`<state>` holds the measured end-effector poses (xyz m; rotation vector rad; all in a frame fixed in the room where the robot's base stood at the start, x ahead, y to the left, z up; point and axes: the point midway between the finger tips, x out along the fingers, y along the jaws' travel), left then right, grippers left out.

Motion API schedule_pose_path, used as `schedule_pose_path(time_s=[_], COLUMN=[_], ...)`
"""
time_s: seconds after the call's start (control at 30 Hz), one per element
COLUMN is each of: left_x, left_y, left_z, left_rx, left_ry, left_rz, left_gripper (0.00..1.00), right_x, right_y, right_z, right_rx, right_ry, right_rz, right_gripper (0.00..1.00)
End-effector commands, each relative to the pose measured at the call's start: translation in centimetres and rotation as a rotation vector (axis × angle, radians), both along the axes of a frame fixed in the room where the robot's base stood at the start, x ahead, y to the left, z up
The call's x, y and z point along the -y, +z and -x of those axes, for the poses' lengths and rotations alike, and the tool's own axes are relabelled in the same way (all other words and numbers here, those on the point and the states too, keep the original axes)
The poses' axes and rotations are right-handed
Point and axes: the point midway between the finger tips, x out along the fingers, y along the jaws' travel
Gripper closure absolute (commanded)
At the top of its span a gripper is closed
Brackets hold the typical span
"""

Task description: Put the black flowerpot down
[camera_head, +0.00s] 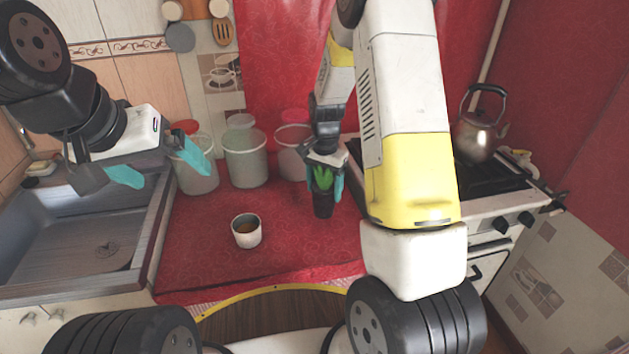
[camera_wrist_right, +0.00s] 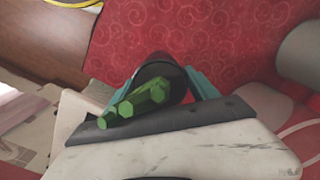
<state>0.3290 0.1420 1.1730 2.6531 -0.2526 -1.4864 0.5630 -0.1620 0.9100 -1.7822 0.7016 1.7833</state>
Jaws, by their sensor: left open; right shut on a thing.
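The black flowerpot (camera_head: 322,204) holds a green plant and is upright at the right part of the red counter. My right gripper (camera_head: 324,185) is shut on it, one teal finger on each side. The wrist view shows the pot (camera_wrist_right: 160,70) between the teal fingers, with the green plant in front of it. Whether the pot's base touches the counter, I cannot tell. My left gripper (camera_head: 160,168) is open and empty, above the sink's right side.
A white cup (camera_head: 246,231) with brown contents stands left of the pot. Several translucent canisters (camera_head: 245,158) stand behind. The stove with a kettle (camera_head: 479,132) is at right, the sink (camera_head: 75,240) at left. Red oilcloth (camera_head: 200,255) is bare around the cup.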

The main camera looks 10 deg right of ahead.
Motion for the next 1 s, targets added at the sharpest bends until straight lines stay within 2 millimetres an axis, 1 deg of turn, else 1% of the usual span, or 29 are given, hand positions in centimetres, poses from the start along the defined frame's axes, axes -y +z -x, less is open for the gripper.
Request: schedule_pose_path(time_s=[0.1,0.2,0.3,0.67,0.7,0.77,0.8,1.0], left_x=[0.0,0.0,0.0,0.0,0.0,0.0,0.0,0.0], left_y=[0.0,0.0,0.0,0.0,0.0,0.0,0.0,0.0], left_z=[0.0,0.0,0.0,0.0,0.0,0.0,0.0,0.0], left_rx=[0.000,0.000,0.000,0.000,0.000,0.000,0.000,0.000], left_ry=[0.000,0.000,0.000,0.000,0.000,0.000,0.000,0.000], left_rz=[0.000,0.000,0.000,0.000,0.000,0.000,0.000,0.000], left_gripper=[0.05,0.05,0.05,0.05,0.05,0.05,0.05,0.05], right_x=[0.3,0.2,0.2,0.2,0.2,0.2,0.2,0.2], right_y=[-0.2,-2.0,-3.3,-3.8,-3.9,-3.9,-3.9,-3.8], right_z=[-1.0,-0.7,-0.7,-0.8,-0.7,-0.8,-0.8,-0.8], right_rx=[0.000,-0.004,-0.002,0.000,0.000,0.000,0.000,0.000], right_ry=[-0.002,0.000,0.000,0.000,0.000,0.000,0.000,0.000], right_rz=[0.000,0.000,0.001,0.000,0.000,0.000,0.000,0.000], right_gripper=[0.85,0.85,0.85,0.85,0.30,0.18,0.10,0.10])
